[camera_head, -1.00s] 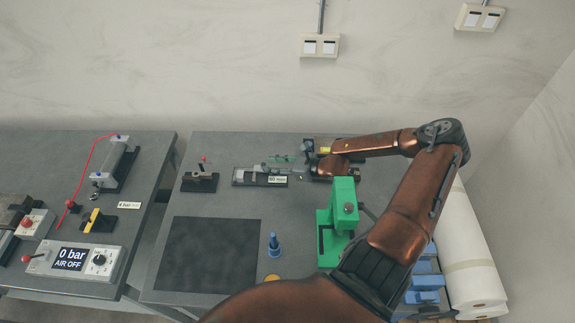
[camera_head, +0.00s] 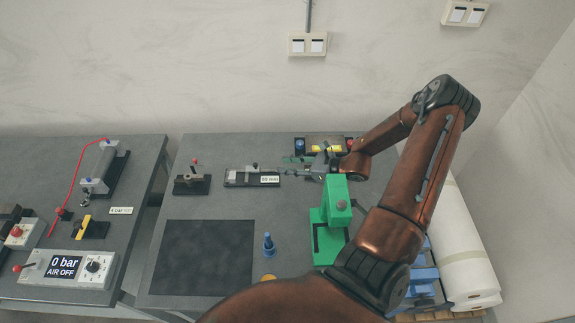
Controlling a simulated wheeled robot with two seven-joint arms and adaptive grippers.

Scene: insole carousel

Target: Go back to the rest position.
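My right gripper (camera_head: 304,171) is above the back part of the right table (camera_head: 190,143), beyond the green press (camera_head: 335,205). It points left toward the flat grey fixture with a label (camera_head: 238,178), and its tip looks apart from it. The fingers are small in view, so I cannot tell whether they are open or shut. I see nothing clearly held in them. My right arm arches over the right side of the table and hides part of it. My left gripper is not in view.
A dark mat (camera_head: 202,257), a blue pointed tool (camera_head: 268,244) and a clamp fixture (camera_head: 192,182) are on the right table. Behind my gripper is a box with buttons (camera_head: 322,144). The left table holds an air panel (camera_head: 66,267) reading 0 bar.

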